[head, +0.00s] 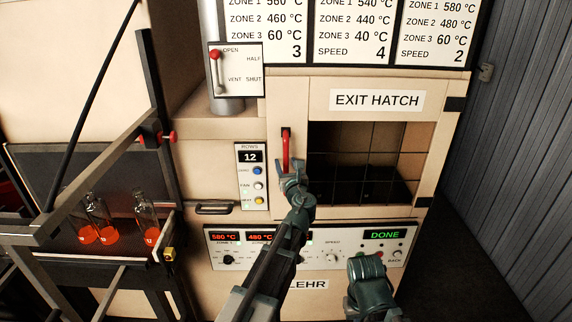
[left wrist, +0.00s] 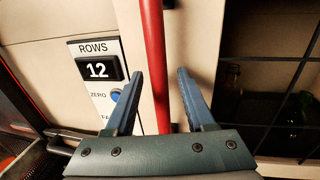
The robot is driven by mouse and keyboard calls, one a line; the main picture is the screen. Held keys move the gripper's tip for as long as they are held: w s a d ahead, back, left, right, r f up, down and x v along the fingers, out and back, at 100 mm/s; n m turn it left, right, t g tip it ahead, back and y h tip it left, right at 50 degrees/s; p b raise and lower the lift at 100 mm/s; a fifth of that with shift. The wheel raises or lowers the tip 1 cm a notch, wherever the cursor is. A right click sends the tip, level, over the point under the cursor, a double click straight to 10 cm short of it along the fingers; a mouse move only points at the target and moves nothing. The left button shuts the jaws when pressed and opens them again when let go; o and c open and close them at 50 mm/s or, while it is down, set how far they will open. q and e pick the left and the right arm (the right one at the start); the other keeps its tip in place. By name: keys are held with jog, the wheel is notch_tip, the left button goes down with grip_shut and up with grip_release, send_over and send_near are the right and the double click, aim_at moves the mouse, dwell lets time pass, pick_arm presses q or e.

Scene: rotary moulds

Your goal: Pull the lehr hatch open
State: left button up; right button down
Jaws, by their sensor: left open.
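The lehr exit hatch (head: 318,91) is a cream door with a dark gridded window, and it looks shut, flush with the front. Its upright red handle (head: 286,152) is at the hatch's left side; in the left wrist view the red bar (left wrist: 154,60) runs between my fingers. My left gripper (head: 291,168) is at the handle's lower part. It also shows in the left wrist view (left wrist: 160,100), with its two blue-grey fingers open, one on each side of the bar and gaps on both sides. My right gripper's fingers do not show.
Left of the hatch are a ROWS panel (head: 251,176) reading 12 and a vent lever (head: 215,55). Below runs a control panel (head: 320,245) showing DONE. Bottles with orange contents (head: 146,218) stand at the left. Dark floor (head: 450,260) lies free at the right.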

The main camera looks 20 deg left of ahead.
pick_arm(q)
jog(key=shift+w, duration=0.15)
grip_shut()
dwell(1.4)
